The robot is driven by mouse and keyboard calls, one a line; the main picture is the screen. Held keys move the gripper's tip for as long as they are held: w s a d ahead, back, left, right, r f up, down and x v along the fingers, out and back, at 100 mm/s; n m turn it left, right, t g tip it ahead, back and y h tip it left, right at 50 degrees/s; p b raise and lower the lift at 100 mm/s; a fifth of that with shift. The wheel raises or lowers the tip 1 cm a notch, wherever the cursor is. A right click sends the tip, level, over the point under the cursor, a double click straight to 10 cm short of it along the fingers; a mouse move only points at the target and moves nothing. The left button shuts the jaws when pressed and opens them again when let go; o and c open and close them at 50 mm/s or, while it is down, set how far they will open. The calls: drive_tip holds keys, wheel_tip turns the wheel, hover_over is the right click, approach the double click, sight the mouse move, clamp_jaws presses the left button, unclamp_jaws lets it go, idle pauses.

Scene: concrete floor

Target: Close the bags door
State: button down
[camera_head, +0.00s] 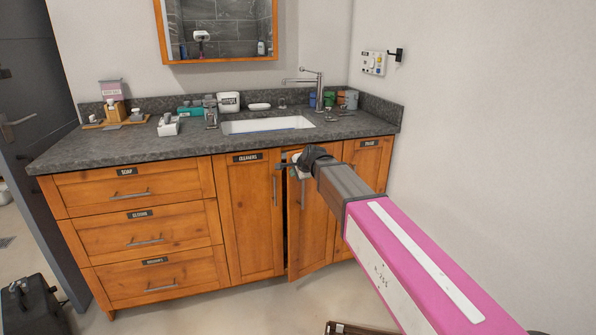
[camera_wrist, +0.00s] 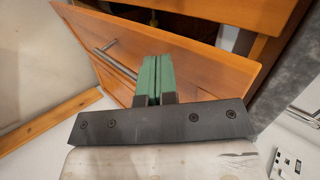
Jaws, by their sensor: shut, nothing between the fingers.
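An orange wooden cabinet door (camera_head: 312,235) stands ajar under the sink, between the doors labelled CLEANERS and PAPER. Its left edge is swung out, with a dark gap beside it. Its own label is hidden, so I cannot read whether it says bags. It has a grey bar handle (camera_head: 303,195). My gripper (camera_head: 294,168) is at the upper part of this door. In the wrist view, the green fingers (camera_wrist: 155,62) are shut together and empty in front of the door panel (camera_wrist: 205,72), close to its handle (camera_wrist: 115,62). I cannot tell whether they touch it.
The CLEANERS door (camera_head: 248,215) is closed on the left, beside several closed drawers (camera_head: 140,190). The dark countertop (camera_head: 200,142) with sink (camera_head: 267,125) overhangs above. A wall stands at the right. A black case (camera_head: 35,305) lies on the floor at left.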

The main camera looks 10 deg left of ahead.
drive_tip(key=shift+w+a+r, duration=0.1)
drive_tip(key=shift+w+a, duration=0.85)
drive_tip(key=shift+w, duration=0.25)
drive_tip(key=w+a, duration=0.2)
drive_tip(key=shift+w+a, duration=0.2)
drive_tip(key=shift+a, duration=0.1)
drive_tip(key=shift+d, duration=0.1)
